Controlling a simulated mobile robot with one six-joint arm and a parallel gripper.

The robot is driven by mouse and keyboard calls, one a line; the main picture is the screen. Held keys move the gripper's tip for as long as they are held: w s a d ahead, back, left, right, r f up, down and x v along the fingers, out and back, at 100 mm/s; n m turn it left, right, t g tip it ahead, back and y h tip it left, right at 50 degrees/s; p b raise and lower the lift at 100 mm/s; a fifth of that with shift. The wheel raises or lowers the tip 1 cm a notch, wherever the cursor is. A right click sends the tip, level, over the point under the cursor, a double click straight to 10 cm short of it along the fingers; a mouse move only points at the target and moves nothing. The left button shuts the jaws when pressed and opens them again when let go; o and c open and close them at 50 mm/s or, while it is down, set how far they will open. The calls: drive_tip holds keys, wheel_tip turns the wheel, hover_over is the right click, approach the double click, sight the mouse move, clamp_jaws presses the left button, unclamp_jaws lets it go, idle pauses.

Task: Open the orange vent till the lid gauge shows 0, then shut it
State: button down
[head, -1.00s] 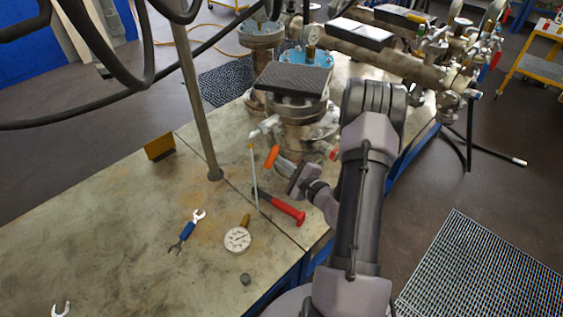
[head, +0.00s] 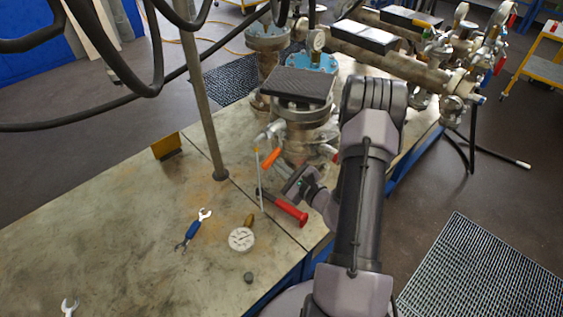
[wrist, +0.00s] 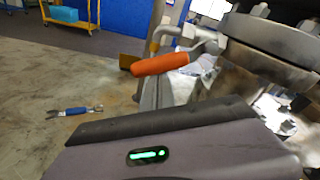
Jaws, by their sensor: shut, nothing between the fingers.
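The orange vent handle (head: 271,158) sticks out low on the left side of the near flanged vessel (head: 304,128). In the wrist view the orange handle (wrist: 160,64) lies nearly level on a bent metal lever. My gripper (head: 292,186) is shut and empty, just below and right of the handle.
A red-handled tool (head: 289,213) lies below my gripper, with a thin upright rod (head: 260,185) beside it. A loose gauge (head: 241,239) and a blue wrench (head: 193,228) lie on the bench (head: 110,220). A post (head: 205,110) rises left of the vessel. The bench's left is mostly clear.

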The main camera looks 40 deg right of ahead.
sight(269, 160)
drive_tip(key=a+r+m+p, duration=0.1)
drive_tip(key=m, duration=0.1)
drive_tip(key=r+m+y+p, duration=0.1)
drive_tip(key=r+m, duration=0.1)
drive_tip(key=shift+a+p, duration=0.4)
drive_tip(key=shift+a+r, duration=0.1)
drive_tip(key=shift+r, duration=0.3)
